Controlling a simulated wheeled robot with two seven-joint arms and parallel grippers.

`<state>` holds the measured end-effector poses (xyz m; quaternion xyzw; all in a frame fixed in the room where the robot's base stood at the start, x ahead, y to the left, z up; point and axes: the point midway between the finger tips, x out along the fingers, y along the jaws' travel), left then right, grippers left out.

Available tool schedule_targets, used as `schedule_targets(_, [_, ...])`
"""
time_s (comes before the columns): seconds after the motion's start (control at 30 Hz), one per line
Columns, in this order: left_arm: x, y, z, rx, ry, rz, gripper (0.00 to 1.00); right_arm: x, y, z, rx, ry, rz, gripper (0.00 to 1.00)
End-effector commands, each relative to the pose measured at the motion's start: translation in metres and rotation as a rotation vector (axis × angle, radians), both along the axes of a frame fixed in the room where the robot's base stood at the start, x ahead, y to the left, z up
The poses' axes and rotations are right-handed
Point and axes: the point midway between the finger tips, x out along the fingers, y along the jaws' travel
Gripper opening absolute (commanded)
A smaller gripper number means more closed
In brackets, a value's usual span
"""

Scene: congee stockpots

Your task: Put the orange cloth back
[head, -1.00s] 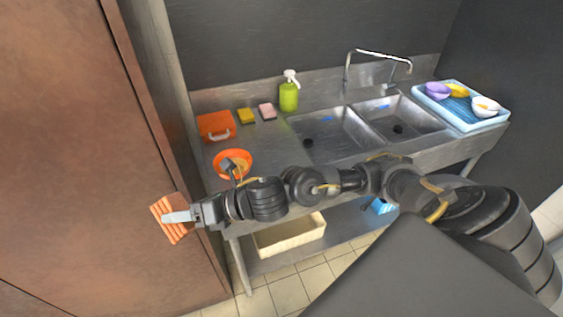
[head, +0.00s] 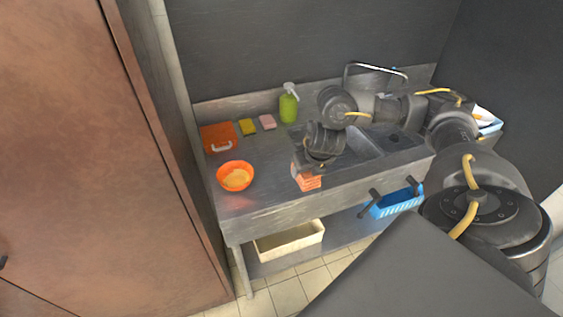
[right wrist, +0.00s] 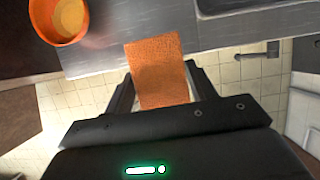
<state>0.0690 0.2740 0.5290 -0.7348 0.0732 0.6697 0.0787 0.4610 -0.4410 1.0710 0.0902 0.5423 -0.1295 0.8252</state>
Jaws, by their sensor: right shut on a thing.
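The orange cloth (head: 308,182) hangs at the front edge of the steel counter, near the left sink basin. My right gripper (head: 306,174) is shut on it. In the right wrist view the cloth (right wrist: 158,62) sticks out between the two fingers of my right gripper (right wrist: 160,80), partly over the counter's edge in the picture. Whether the cloth touches the counter is unclear. My left gripper is not in view.
An orange bowl (head: 235,176) with yellowish contents stands left of the cloth. Behind are an orange box (head: 217,138), yellow sponge (head: 248,127), pink sponge (head: 267,122) and green bottle (head: 288,106). A blue basket (head: 398,202) and cream bin (head: 290,240) sit below. The counter's left front is clear.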

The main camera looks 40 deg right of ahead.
Motion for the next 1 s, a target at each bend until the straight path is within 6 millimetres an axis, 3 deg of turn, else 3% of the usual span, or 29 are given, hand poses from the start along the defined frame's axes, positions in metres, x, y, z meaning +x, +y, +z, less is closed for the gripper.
schedule_targets(0.27, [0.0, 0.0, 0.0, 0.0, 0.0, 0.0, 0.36, 0.0, -0.009, 0.006, -0.005, 0.008, -0.024, 0.38])
schedule_targets(0.47, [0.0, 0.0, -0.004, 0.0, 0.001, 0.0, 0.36, 0.016, -0.003, 0.019, -0.006, 0.002, -0.009, 0.38])
schedule_targets(0.57, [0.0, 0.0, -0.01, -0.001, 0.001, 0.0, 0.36, 0.031, 0.009, 0.027, -0.007, 0.0, 0.026, 0.38])
schedule_targets(0.77, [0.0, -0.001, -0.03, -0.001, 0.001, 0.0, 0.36, 0.051, 0.054, 0.032, -0.013, 0.002, 0.125, 0.38])
schedule_targets(0.83, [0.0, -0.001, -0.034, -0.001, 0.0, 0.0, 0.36, 0.048, 0.063, 0.029, -0.014, 0.005, 0.118, 0.38])
schedule_targets(1.0, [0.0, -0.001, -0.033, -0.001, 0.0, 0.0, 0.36, 0.029, 0.065, 0.013, -0.015, 0.01, 0.055, 0.38])
